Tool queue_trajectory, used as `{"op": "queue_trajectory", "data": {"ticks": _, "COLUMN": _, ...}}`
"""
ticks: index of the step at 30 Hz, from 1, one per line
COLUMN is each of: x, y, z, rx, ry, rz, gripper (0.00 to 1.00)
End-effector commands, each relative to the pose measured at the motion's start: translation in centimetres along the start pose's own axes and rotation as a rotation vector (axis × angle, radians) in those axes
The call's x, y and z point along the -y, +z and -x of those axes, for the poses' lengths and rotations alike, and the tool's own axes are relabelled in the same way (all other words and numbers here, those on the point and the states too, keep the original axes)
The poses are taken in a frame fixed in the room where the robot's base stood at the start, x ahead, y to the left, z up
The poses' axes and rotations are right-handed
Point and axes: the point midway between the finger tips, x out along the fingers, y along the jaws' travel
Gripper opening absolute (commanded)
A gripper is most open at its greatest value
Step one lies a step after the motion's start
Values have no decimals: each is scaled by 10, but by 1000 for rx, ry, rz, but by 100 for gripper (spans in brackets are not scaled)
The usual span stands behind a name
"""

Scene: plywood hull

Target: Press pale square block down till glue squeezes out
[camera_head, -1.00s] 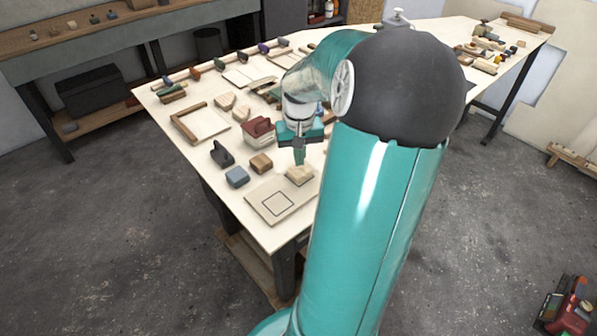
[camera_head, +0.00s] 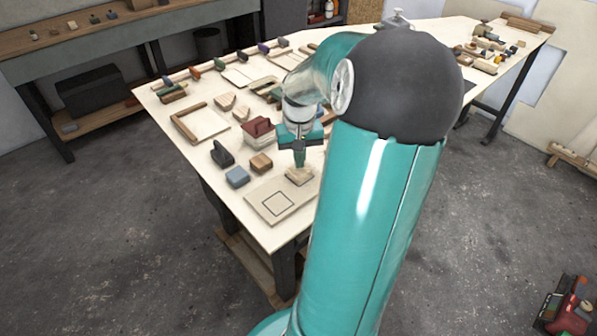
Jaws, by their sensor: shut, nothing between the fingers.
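The pale square block (camera_head: 299,177) sits on the right part of a thin plywood board (camera_head: 262,204) near the table's front corner. My gripper (camera_head: 299,164) is shut and points down at the block's top. Its fingertips appear to touch the top, with nothing held between them. A dark square outline (camera_head: 278,204) is drawn on the board to the left of the block. I cannot make out any glue at the block's edges at this size.
A blue block (camera_head: 237,177), a brown block (camera_head: 261,163) and a dark grey tool (camera_head: 221,154) stand left of the board. My own arm hides the table to the right. The outlined part of the board is clear.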

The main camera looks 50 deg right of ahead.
Motion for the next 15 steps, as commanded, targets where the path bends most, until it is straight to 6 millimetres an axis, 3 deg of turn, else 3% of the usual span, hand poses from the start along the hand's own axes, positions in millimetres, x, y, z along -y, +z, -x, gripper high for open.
{"op": "queue_trajectory", "data": {"ticks": 15, "x": 0, "y": 0, "z": -7, "rx": 2, "ry": 0, "rz": 0, "gripper": 0}}
